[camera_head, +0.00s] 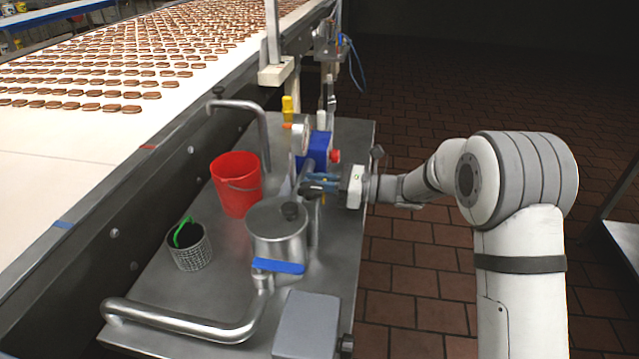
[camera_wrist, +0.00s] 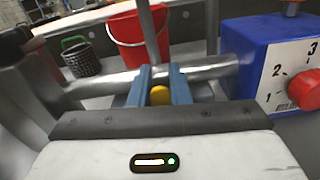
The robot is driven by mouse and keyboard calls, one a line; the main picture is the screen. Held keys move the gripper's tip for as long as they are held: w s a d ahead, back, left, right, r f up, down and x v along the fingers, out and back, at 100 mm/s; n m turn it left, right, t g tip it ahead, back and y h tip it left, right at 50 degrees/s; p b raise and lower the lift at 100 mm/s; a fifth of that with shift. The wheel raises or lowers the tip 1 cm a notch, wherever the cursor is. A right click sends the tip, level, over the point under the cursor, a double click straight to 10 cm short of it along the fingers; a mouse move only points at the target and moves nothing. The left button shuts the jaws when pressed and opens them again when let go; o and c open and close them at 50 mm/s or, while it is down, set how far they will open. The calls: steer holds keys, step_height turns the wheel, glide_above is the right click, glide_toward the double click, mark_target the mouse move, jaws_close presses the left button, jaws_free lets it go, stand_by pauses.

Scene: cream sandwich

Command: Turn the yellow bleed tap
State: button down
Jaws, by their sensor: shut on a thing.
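The yellow bleed tap (camera_wrist: 159,95) shows as a small rounded yellow end between the two blue fingers of my gripper (camera_wrist: 160,82) in the wrist view. The fingers are closed on it, just in front of a horizontal metal pipe (camera_wrist: 205,69). In the head view my gripper (camera_head: 318,182) reaches in from the right, beside the lidded steel vessel and below the blue box. The fingers and the dark parts around them hide most of the tap there, so I cannot tell how far it is turned.
Close by are a blue box (camera_wrist: 257,60) with a red numbered dial (camera_wrist: 303,90), a steel vessel (camera_head: 277,228) with a blue-handled valve (camera_head: 278,266), a red bucket (camera_head: 236,184) and a mesh basket (camera_head: 190,251). A conveyor (camera_head: 60,150) carrying biscuits runs along the left.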

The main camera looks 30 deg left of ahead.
steer(key=c, duration=1.4)
jaws_free()
steer(key=shift+o, duration=0.2)
steer(key=shift+p+v, duration=0.35)
steer(key=shift+v, duration=3.55)
